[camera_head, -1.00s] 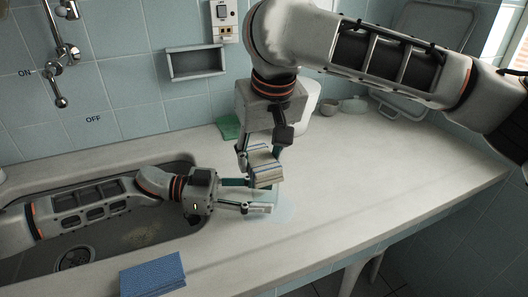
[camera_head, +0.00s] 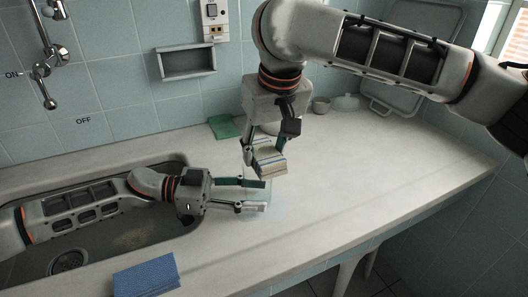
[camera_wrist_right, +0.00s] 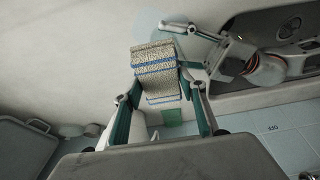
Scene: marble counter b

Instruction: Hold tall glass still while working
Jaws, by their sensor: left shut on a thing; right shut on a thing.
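The tall glass (camera_head: 262,196) is clear and faint against the counter in the head view, so its outline is hard to make out. My left gripper (camera_head: 254,196) is shut on it from the left, one finger on each side, low over the counter. My right gripper (camera_head: 265,152) comes from above and is shut on a folded beige cloth with blue stripes (camera_head: 270,163). The cloth is above and close to the left fingertips. In the right wrist view the striped cloth (camera_wrist_right: 155,70) sits between the right fingers, with my left gripper (camera_wrist_right: 190,45) beyond it.
The sink (camera_head: 110,255) lies under my left arm. A blue cloth (camera_head: 147,275) lies at the counter's front edge. A green sponge (camera_head: 224,126) and small bowls (camera_head: 321,105) are at the back. The counter's right part (camera_head: 400,160) is clear.

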